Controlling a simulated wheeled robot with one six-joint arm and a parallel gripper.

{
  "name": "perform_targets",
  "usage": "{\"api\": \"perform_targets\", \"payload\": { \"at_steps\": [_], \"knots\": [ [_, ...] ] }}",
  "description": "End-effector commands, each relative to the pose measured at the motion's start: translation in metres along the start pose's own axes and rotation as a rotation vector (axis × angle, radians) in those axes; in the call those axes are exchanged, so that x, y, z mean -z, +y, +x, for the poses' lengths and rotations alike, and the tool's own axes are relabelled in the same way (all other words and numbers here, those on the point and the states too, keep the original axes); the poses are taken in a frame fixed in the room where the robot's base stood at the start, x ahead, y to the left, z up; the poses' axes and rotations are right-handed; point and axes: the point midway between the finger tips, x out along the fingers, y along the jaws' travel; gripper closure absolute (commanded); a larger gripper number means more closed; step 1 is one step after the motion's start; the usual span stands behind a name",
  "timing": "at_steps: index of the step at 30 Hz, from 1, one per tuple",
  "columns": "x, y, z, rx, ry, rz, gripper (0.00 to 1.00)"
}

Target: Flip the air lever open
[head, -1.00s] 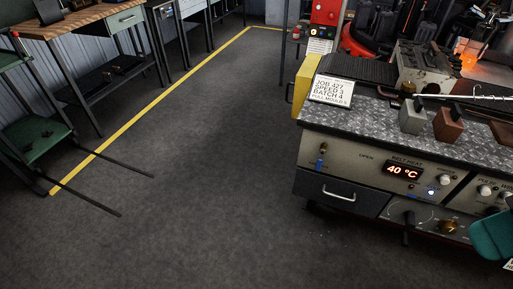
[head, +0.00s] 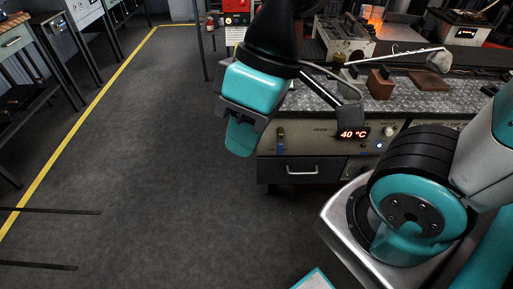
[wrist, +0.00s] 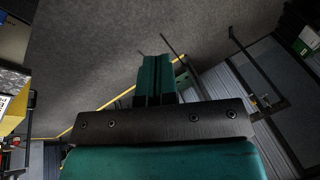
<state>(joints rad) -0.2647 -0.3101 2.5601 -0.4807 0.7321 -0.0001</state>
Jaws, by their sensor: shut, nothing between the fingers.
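A small lever with a blue handle (head: 281,147) and a brass fitting sits at the left end of the bench's front panel in the head view, left of the word OPEN. It looks like the air lever; its label is too small to read. The blue handle hangs downward. My gripper (head: 240,140) is left of this lever, apart from it and nearer to the camera, pointing down over the floor. Its teal fingers (wrist: 154,80) are shut and empty in the wrist view. The lever does not show in the wrist view.
The metal-topped bench has a 40 °C display (head: 353,134) and a drawer handle (head: 302,171) on its front. Mould blocks (head: 380,84) stand on top. Floor to the left is clear up to the yellow line (head: 75,105).

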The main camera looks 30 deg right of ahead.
Motion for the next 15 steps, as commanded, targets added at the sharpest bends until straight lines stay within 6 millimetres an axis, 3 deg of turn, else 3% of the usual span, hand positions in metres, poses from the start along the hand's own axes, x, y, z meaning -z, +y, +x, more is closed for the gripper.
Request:
{"api": "perform_targets", "payload": {
  "at_steps": [8,11,15],
  "knots": [
    [0.004,0.009,0.008,-0.018,-0.007,0.033,1.00],
    [0.017,0.038,0.033,-0.087,-0.030,0.151,1.00],
    [0.042,0.120,0.090,-0.296,-0.067,0.460,1.00]
  ]
}}
